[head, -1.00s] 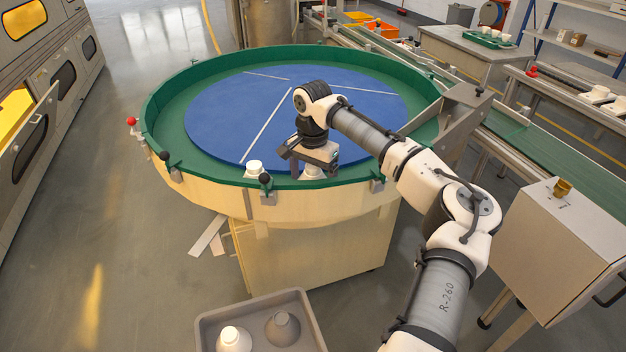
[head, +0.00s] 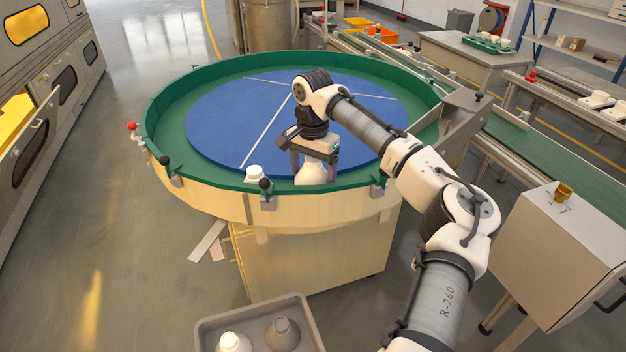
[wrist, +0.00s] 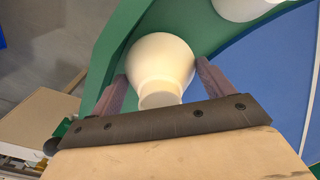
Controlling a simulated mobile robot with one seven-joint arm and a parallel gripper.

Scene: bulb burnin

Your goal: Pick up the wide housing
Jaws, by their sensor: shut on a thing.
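The wide housing (head: 312,172) is a white, bulb-shaped piece at the near edge of the round table (head: 200,142). My gripper (head: 312,166) points down over it, one finger on each side, and is shut on it. In the wrist view the housing (wrist: 160,62) sits between the two fingers, its narrow neck toward the gripper body and its wide part away. The head view does not clearly show whether its base touches the table. A second white housing (head: 254,174) stands to the left, also at the rim; a white piece (wrist: 243,6) shows at the wrist view's top edge.
The table has a raised green rim (head: 160,110) with clamps and black knobs. A grey tray (head: 205,328) at the front holds a white piece (head: 232,342) and a grey piece (head: 283,333). A conveyor (head: 540,150) runs at right. The blue table surface (head: 225,120) is clear.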

